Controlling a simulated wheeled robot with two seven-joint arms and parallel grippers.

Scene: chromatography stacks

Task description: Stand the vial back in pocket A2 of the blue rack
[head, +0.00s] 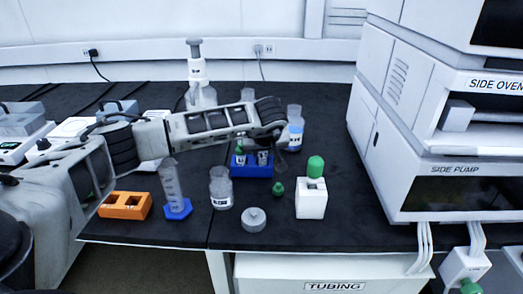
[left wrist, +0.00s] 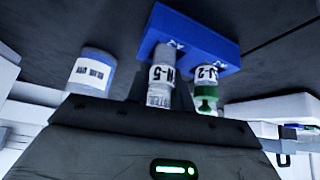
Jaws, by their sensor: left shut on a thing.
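The blue rack (head: 253,170) stands on the black bench, below and beside my left gripper (head: 268,146). My left gripper (left wrist: 160,95) is shut on a clear vial (left wrist: 161,76) labelled N-5. That vial (head: 263,158) shows at the right part of the rack; whether its base is in a pocket or just over it I cannot tell. A second vial (left wrist: 207,82), labelled J-2 with a green cap, stands in the rack beside it. My right gripper is not in view.
A blue-labelled bottle (head: 295,130) stands close behind the gripper. A jar (head: 221,188), a cylinder (head: 172,185) and an orange rack (head: 125,205) stand left.

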